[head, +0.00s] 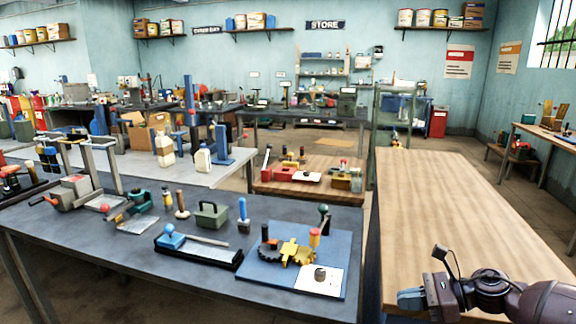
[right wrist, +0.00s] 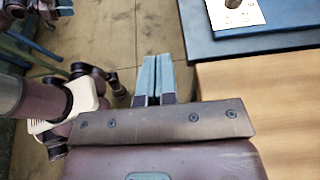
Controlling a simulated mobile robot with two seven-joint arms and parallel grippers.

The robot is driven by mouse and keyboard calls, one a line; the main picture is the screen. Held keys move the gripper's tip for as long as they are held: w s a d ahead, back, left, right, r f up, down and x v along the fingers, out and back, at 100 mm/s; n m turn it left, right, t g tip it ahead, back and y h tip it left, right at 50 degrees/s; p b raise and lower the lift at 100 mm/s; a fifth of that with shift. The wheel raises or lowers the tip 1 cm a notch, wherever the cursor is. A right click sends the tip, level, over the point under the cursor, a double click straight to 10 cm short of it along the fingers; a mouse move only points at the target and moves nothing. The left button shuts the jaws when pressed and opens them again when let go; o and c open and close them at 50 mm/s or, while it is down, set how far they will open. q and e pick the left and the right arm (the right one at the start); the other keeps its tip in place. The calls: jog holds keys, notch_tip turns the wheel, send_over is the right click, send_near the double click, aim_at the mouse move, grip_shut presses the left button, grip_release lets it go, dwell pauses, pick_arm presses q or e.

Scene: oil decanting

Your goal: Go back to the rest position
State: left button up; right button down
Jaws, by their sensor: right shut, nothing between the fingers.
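My right gripper (head: 410,298) is at the lower right of the head view, by the near left part of the wooden table. Its fingers are shut and empty; they also show close together in the right wrist view (right wrist: 152,78), with floor behind them. My left gripper is not in the head view. No oil decanting object is near the right gripper.
The wooden table (head: 450,200) at right is bare.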

jog(key=w+r+m+t, duration=0.1)
jog(key=m, duration=0.2)
jog(key=w+r+m+t, duration=0.1)
jog(key=w+m, duration=0.1)
jog(key=w+r+m+t, duration=0.1)
jog(key=m+t, duration=0.1)
jog(key=m, duration=0.1)
jog(key=shift+w+a+m, duration=0.1)
jog(key=shift+w+m, duration=0.1)
jog(key=shift+m, duration=0.1)
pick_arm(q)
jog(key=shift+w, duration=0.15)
pick_arm(e)
jog(key=s+d+f+n+t+h, duration=0.1)
jog(key=s+f+n+t+h, duration=0.1)
jog(key=s+f+n+h, duration=0.4)
jog(key=s+d+f+n+t+h, duration=0.1)
jog(key=s+f+n+h, duration=0.6)
jog(key=s+f+n, duration=1)
jog(key=s+n, duration=0.6)
jog(key=n, duration=0.1)
jog(key=shift+d+f+n+t, duration=0.15)
jog(key=shift+f+n+t, duration=0.15)
jog(key=shift+n+t, duration=0.1)
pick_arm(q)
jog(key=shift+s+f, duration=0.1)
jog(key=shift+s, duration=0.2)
